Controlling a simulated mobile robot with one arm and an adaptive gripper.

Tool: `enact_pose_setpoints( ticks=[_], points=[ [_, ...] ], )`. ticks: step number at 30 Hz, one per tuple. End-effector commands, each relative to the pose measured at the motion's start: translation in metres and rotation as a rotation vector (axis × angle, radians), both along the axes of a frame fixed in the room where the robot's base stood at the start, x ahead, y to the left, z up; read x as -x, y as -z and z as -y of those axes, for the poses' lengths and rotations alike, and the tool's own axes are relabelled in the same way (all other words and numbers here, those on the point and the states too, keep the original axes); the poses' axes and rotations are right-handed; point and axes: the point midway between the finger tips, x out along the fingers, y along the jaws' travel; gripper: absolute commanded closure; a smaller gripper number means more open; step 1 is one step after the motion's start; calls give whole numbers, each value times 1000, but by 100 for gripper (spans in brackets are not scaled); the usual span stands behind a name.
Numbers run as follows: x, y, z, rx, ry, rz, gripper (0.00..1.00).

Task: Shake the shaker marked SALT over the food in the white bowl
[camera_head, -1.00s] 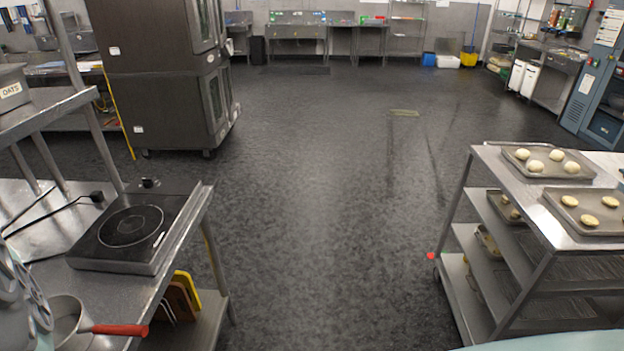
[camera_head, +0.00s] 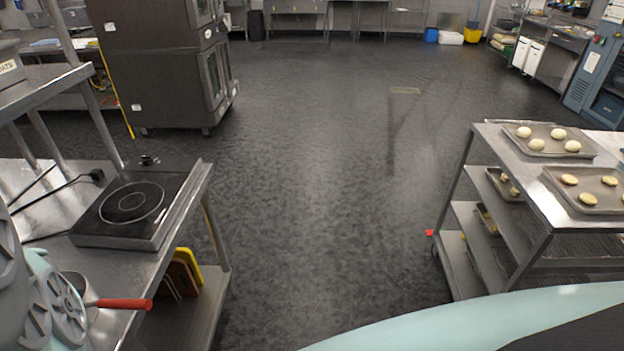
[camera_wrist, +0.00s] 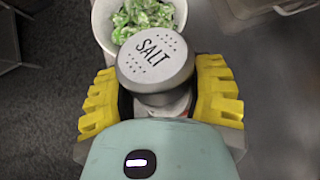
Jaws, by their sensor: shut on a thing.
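In the wrist view, the shaker (camera_wrist: 154,66) has a grey lid marked SALT with small holes. My gripper (camera_wrist: 160,95) has yellow ridged fingers on both sides of it and is shut on it. The white bowl (camera_wrist: 102,27) with green leafy food (camera_wrist: 143,18) shows past the shaker at the top of the wrist view, partly hidden by the lid. The gap between shaker and bowl is hard to judge. The head view shows neither shaker, bowl nor gripper.
In the head view, a steel counter at left holds a hot plate (camera_head: 130,206) and a pan with a red handle (camera_head: 124,303). A steel rack (camera_head: 507,158) with trays of dough (camera_head: 550,147) stands at right. The floor (camera_head: 300,190) between is open.

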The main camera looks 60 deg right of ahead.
Motion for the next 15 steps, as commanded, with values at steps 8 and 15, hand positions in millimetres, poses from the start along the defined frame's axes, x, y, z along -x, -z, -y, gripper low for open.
enact_pose_setpoints(
  ticks=[8, 15],
  points=[
    [26, 10, -15, -102, 94, -33, 86],
    [55, 17, -31, -211, 188, -53, 86]
  ],
)
